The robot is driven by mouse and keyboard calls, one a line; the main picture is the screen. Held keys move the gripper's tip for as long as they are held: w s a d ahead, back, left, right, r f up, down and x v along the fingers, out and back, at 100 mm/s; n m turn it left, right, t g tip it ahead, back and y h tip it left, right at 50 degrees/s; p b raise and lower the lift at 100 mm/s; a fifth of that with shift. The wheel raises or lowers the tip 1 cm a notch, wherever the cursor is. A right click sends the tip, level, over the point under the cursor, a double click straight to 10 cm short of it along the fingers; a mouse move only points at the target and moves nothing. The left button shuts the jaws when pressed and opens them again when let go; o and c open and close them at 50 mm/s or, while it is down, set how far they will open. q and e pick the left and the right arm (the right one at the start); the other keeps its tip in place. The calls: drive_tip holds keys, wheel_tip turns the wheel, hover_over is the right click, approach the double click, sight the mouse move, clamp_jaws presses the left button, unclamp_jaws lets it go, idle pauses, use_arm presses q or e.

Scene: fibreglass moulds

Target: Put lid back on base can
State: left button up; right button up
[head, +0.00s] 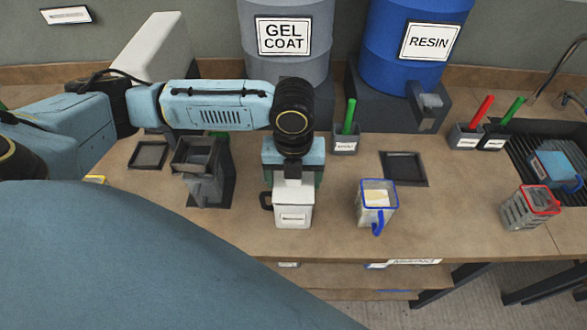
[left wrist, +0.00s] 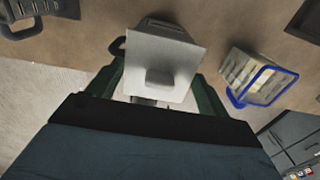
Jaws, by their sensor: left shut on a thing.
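The white base can (head: 293,215) stands on the bench in the head view, with a label in front and a dark handle on its left. My left gripper (head: 293,176) is directly above it, pointing down. In the left wrist view the pale square lid (left wrist: 158,60), with a raised knob, lies between the green fingers of my left gripper (left wrist: 158,85). The gripper is shut on the lid. The lid covers the can's top; I cannot tell whether it is seated or slightly above. My right gripper is not in view.
A blue-rimmed jug (head: 377,205) stands to the right of the can. A grey stand (head: 203,185) is to its left. A green-handled tool holder (head: 345,143) is behind. A red-rimmed basket (head: 528,208) is at the far right. The bench's front edge is close below the can.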

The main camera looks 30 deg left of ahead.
use_arm(q)
drive_tip(key=shift+p, duration=0.5)
idle(0.7)
idle(0.3)
drive_tip(key=o, duration=0.9)
drive_tip(key=shift+o, duration=0.2)
drive_tip(key=shift+r+p, duration=3.5)
drive_tip(key=shift+p, duration=0.65)
clamp_jaws()
